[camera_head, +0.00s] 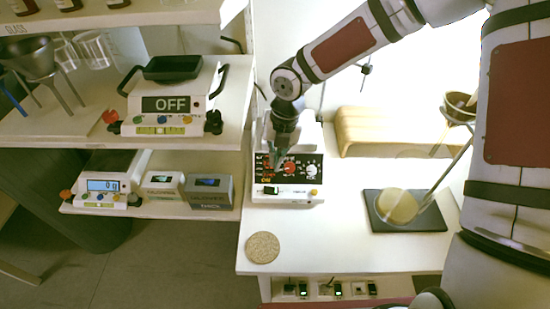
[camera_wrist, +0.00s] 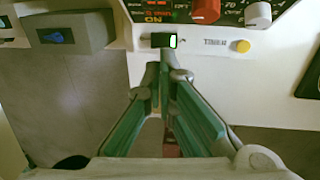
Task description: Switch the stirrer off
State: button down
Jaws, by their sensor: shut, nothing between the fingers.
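The stirrer (camera_head: 300,192) is a white box with a dark panel at the left end of the bench. Its panel bears a red knob (camera_wrist: 205,10), a white knob (camera_wrist: 258,14) and a lit display (camera_wrist: 153,17) that appears to read ON. A small black rocker switch (camera_wrist: 158,40) with a pale green-white right part sits on its lower front. It also shows in the head view (camera_head: 270,190). My gripper (camera_wrist: 164,66) is shut and empty, its fingertips close below the switch in the wrist view. I cannot tell whether they touch it. In the head view my gripper (camera_head: 277,157) partly covers the panel's left side.
A yellow button (camera_wrist: 242,46) is right of the switch. A round cork mat (camera_head: 263,247) lies on the white bench (camera_head: 340,255). A dark plate (camera_head: 425,217) with a flask is right. Left shelves hold a device reading OFF (camera_head: 170,105), a scale (camera_head: 103,186) and boxes (camera_head: 208,190).

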aim_at(269, 189)
jog(key=f, duration=0.3)
jog(key=a+f, duration=0.1)
jog(key=f, duration=0.6)
jog(key=shift+a+f, duration=0.25)
jog(key=shift+f, duration=0.1)
